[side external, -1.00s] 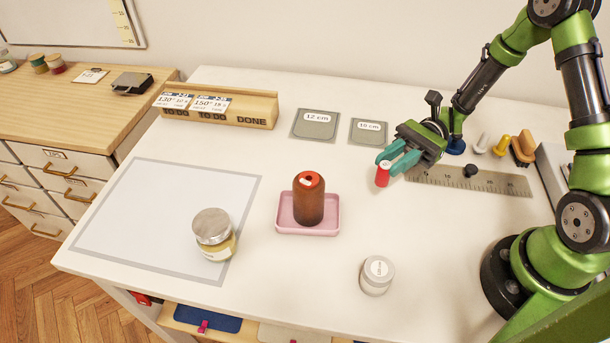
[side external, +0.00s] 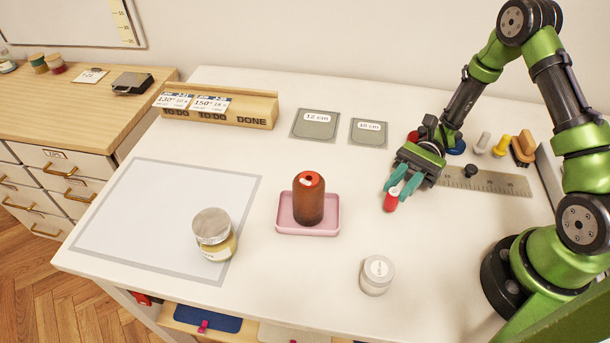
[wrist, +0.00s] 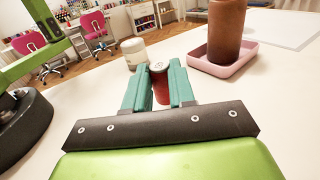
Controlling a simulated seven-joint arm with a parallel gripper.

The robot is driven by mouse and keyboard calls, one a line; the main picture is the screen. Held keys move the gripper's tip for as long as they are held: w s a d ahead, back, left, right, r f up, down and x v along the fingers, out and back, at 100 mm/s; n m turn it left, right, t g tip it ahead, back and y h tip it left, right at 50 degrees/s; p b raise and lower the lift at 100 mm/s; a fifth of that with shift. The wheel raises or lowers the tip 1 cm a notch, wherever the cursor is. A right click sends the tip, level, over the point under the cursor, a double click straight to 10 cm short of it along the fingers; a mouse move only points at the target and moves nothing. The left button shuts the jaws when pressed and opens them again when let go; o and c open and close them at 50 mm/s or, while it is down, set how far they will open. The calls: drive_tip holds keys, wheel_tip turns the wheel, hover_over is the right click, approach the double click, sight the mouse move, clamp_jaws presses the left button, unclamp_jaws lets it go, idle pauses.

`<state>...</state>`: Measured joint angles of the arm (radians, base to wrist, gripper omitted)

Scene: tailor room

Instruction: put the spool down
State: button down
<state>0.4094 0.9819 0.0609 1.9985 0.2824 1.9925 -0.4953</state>
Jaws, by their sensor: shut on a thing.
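A small red spool (side external: 390,202) with a pale top is between the teal fingers of my gripper (side external: 396,183), at the right of the table in the side view. My gripper is shut on it. In the wrist view the red spool (wrist: 160,86) stands between the two fingertips (wrist: 160,80), its pale end up. The spool is close to the white tabletop (side external: 330,270); whether its base touches the table I cannot tell.
A brown bottle (side external: 308,197) stands in a pink tray (side external: 287,227). A white jar (side external: 376,275) stands in front of my gripper, and a lidded jar (side external: 213,236) at left. A ruler (side external: 495,180) lies behind my gripper. Open table surrounds the spool.

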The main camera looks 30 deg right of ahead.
drive_tip(key=shift+f, duration=1.35)
idle(0.5)
drive_tip(key=c, duration=0.9)
unclamp_jaws()
drive_tip(key=shift+o, duration=0.2)
drive_tip(key=shift+w+d, duration=0.1)
drive_tip(key=v, duration=0.8)
drive_tip(key=shift+r, duration=0.35)
